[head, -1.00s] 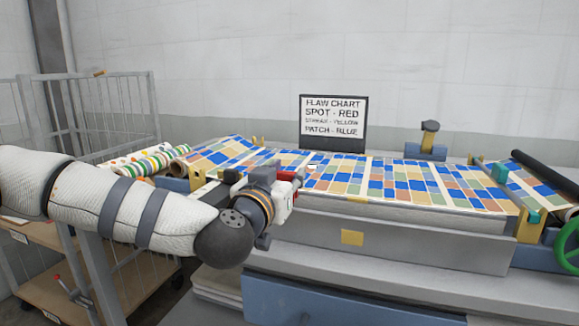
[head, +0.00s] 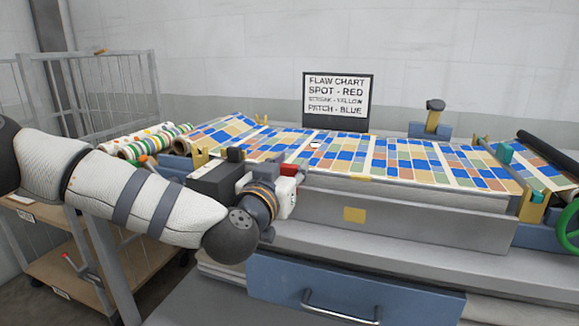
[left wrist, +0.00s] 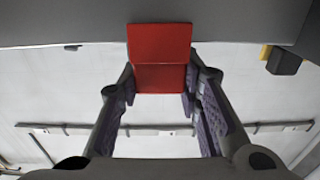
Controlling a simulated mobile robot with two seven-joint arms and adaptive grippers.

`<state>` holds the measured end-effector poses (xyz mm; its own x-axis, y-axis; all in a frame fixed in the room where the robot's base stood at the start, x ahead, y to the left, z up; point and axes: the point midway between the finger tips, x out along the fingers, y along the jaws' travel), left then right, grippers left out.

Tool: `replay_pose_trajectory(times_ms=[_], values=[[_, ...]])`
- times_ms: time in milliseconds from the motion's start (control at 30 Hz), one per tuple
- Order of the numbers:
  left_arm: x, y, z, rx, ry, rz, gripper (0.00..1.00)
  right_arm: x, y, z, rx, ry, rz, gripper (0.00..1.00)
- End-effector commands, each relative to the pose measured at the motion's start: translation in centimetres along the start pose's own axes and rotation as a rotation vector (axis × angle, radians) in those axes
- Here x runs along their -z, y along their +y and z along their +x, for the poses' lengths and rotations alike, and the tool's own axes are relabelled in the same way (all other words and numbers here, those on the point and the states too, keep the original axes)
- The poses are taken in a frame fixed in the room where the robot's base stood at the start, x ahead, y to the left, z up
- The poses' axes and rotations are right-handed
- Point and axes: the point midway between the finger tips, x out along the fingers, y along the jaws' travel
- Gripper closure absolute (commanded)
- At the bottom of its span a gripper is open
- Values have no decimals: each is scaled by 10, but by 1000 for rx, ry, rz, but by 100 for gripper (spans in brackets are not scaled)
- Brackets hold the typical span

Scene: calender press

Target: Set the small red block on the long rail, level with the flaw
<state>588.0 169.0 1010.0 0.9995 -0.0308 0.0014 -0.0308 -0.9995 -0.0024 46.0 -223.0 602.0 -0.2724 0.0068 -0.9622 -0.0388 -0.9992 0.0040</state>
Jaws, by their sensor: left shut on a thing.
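The small red block (head: 290,169) is in my left gripper (head: 291,176), just in front of the patterned cloth's near edge. In the left wrist view the red block (left wrist: 160,55) sits between the two fingertips, which are shut on it. The long rail (head: 430,193) is the grey strip along the front of the cloth; the block is near its left part, and I cannot tell whether they touch. A small white spot with a dark outline (head: 315,145) on the cloth looks like the flaw. It lies a little right of the block. My right gripper is out of view.
The flaw chart (head: 338,97) behind the cloth reads spot red, patch blue; the middle line looks like yellow. A yellow tag (head: 354,214) is on the press front, above a blue drawer (head: 400,301). A wire cart (head: 110,95) stands left, a green handwheel (head: 568,235) right.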

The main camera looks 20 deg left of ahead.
Motion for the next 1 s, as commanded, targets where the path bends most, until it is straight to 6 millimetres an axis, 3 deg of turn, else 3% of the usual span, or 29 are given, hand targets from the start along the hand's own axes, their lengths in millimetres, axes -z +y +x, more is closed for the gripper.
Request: replay_pose_trajectory(times_ms=[267, 300, 400, 767, 1000], values=[[-6, 0, 0, 0, 0, 1, 85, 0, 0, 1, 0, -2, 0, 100], [-6, 0, 0, 0, 0, 1, 64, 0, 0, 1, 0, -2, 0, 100], [-6, 0, 0, 0, 0, 1, 45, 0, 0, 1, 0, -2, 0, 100], [-6, 1, -8, -3, -1, 1, 45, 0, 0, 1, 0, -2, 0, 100], [-5, 1, -70, -4, 0, 0, 45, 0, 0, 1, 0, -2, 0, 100]])
